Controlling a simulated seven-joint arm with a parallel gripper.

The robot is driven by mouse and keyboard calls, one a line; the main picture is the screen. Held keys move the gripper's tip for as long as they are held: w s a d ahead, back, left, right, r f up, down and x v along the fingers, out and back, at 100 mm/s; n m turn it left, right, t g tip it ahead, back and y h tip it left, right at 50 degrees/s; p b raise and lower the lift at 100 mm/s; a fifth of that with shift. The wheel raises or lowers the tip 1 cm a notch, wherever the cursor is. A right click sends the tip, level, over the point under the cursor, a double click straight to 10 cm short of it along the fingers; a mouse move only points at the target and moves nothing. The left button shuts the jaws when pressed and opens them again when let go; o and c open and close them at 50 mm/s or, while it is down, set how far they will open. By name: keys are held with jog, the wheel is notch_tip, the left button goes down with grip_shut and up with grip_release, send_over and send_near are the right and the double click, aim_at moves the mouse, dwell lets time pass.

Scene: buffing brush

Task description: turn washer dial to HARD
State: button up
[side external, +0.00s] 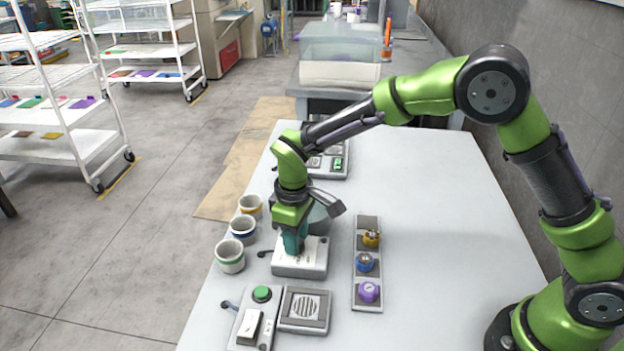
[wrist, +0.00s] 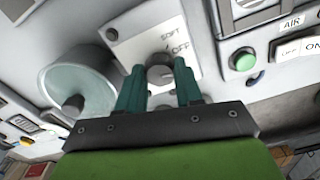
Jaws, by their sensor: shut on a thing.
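The washer is a white box (side external: 300,268) on the table in the side view, with a grey rounded part (side external: 320,218) behind my gripper. In the wrist view its white dial plate (wrist: 135,46) carries the words SOFT and OFF; no HARD label is readable. The round grey dial (wrist: 159,70) sits between the teal fingers of my gripper (wrist: 160,82), which are shut on it from both sides. In the side view my gripper (side external: 293,245) points down onto the box and hides the dial. I cannot tell exactly where the dial's pointer is.
Three cups (side external: 243,229) stand left of the washer. A strip with yellow, blue and purple knobs (side external: 368,291) lies right. A green-button switch box (side external: 262,294) and a grille box (side external: 304,309) are in front. Another panel (side external: 330,163) is behind. The table's right side is clear.

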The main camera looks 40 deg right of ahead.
jog(key=m, duration=0.6)
dwell(0.7)
jog(key=o, duration=1)
jog(key=shift+o, duration=0.2)
notch_tip(320, 180, up, 17)
